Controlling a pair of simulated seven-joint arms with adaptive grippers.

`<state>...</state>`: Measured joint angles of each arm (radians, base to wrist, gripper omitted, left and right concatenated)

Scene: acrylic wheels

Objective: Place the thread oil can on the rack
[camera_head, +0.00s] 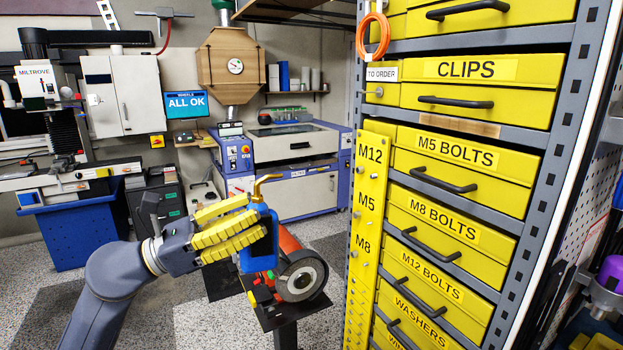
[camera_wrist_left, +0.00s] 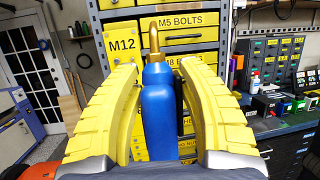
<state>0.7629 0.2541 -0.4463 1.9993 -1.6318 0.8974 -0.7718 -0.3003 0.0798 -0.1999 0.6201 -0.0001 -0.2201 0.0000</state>
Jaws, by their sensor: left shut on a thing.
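The thread oil can (camera_head: 259,263) is blue with a brass spout on top. My left gripper (camera_head: 248,226) is shut around its body and holds it roughly upright in the air, left of the rack (camera_head: 567,130). In the left wrist view the can (camera_wrist_left: 157,115) stands between the two yellow fingers of the gripper (camera_wrist_left: 157,72), with the rack (camera_wrist_left: 97,45) behind it. The rack has grey uprights and several yellow labelled drawers. My right gripper is in neither view.
A bench grinder (camera_head: 302,276) on a dark pedestal stands just behind and below the can. A laser-type machine (camera_head: 290,150) stands farther back. Open floor lies at the lower left.

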